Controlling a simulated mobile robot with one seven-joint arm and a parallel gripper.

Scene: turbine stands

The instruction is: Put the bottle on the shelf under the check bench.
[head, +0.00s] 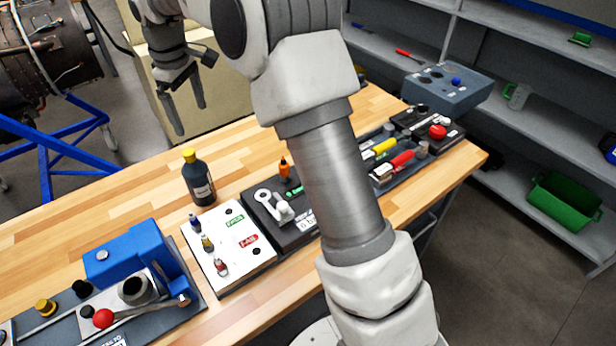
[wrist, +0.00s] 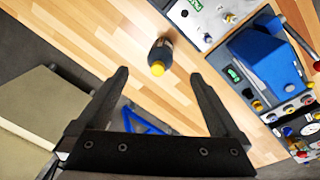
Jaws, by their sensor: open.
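A dark bottle (head: 198,180) with a yellow cap and a pale label stands upright on the wooden bench (head: 130,200), near its far edge. My gripper (head: 188,118) is open and empty, above and beyond the bottle in the head view, fingers pointing down. In the wrist view the bottle (wrist: 160,56) lies ahead of my open fingers (wrist: 165,95), roughly centred between them and not touched. The shelf under the bench is hidden in both views.
A blue fixture (head: 130,255) is at the bench's left front. Tool trays (head: 385,165) fill the right end. A grey shelf rack (head: 530,130) with a green bin (head: 562,205) stands right.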

